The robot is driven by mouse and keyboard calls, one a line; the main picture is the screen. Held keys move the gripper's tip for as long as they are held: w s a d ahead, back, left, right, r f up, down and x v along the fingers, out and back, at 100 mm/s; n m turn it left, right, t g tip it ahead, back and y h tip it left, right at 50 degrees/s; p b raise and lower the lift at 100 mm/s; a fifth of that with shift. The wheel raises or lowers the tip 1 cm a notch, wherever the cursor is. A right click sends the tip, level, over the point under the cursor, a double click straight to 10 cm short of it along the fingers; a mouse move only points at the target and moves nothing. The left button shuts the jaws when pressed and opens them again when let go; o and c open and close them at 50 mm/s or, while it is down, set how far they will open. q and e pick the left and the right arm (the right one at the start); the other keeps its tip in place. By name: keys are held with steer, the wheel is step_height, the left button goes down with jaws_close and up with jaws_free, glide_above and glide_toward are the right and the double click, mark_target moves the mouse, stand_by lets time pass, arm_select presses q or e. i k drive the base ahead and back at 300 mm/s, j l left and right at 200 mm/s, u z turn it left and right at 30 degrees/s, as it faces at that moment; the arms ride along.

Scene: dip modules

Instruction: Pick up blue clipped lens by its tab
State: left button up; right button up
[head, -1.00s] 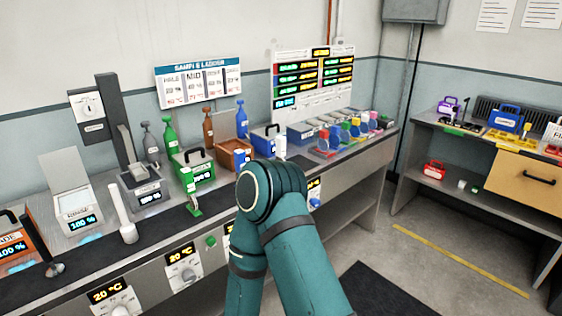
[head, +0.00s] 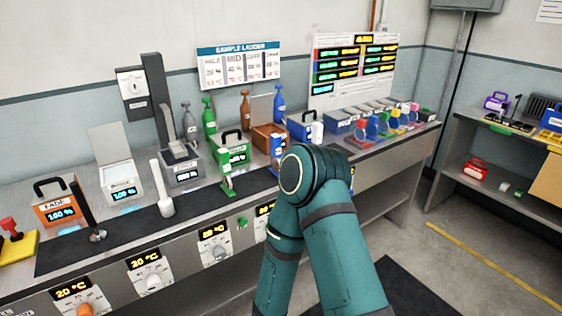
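A small blue upright piece (head: 276,147) with a pale label stands on the bench just behind my teal arm, its lower part partly hidden; it may be the blue clipped lens, but its tab cannot be made out. A similar green upright piece (head: 227,175) stands to its left at the dark strip. My arm's bent joint covers part of the bench. Neither gripper shows.
The bench carries a green box (head: 233,153), an orange box (head: 60,205), grey units and several bottles at the back. A dark strip (head: 130,228) along its front is partly clear. Dials line the front. A second bench (head: 481,205) stands at the right across open floor.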

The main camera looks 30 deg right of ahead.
mark_target(276, 139)
steer(key=l+z, duration=0.1)
steer(key=z, duration=0.4)
steer(key=l+z, duration=0.15)
steer(key=z, duration=0.3)
steer(key=k, duration=0.05)
